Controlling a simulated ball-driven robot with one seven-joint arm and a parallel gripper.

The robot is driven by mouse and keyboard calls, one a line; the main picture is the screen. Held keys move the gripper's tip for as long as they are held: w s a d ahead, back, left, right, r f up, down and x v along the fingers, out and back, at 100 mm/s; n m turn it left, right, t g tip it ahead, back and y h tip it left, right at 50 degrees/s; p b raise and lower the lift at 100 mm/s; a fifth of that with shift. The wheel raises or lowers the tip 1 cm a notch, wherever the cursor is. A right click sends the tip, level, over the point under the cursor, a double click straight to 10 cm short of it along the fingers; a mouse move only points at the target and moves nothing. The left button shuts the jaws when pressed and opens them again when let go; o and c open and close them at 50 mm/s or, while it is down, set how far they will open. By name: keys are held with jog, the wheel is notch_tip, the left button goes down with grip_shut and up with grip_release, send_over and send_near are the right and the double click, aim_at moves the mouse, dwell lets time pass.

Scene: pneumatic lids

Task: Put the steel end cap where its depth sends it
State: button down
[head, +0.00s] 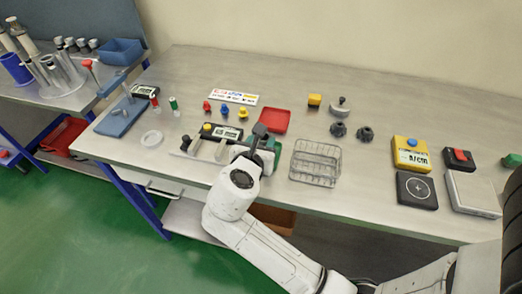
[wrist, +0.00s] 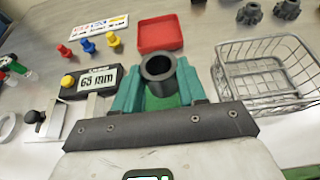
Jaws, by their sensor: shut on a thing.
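The steel end cap (wrist: 158,68) is a dark grey hollow cylinder with its open end showing in the wrist view. My gripper (wrist: 160,92) is shut on it, with a teal-green finger on either side. In the head view my gripper (head: 264,146) is over the front middle of the bench, and the dark cap (head: 260,130) sticks up from it.
A red tray (head: 275,120) lies behind my gripper. A wire basket (head: 316,163) stands to the right. Red, blue (head: 224,108) and yellow pegs stand behind the gauge. Two dark knobs (head: 365,133) and a yellow box (head: 411,154) are further right.

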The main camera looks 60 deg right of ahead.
jog(key=shift+w+d+f, duration=0.15)
jog(key=shift+w+f, duration=0.05)
jog(key=shift+w+d+f, duration=0.1)
jog(key=shift+f, duration=0.85)
jog(key=shift+w+d+f, duration=0.1)
jog(key=shift+f, duration=0.8)
jog(key=shift+f, duration=0.1)
jog(key=c, duration=0.6)
grip_release()
jog(key=shift+c, duration=0.2)
jog(key=shift+s+a, duration=0.1)
jog(key=shift+a, duration=0.1)
jog(key=v, duration=1.1)
jog(key=shift+a+r, duration=0.25)
jog(key=shift+a, duration=0.05)
jog(key=shift+s, duration=0.1)
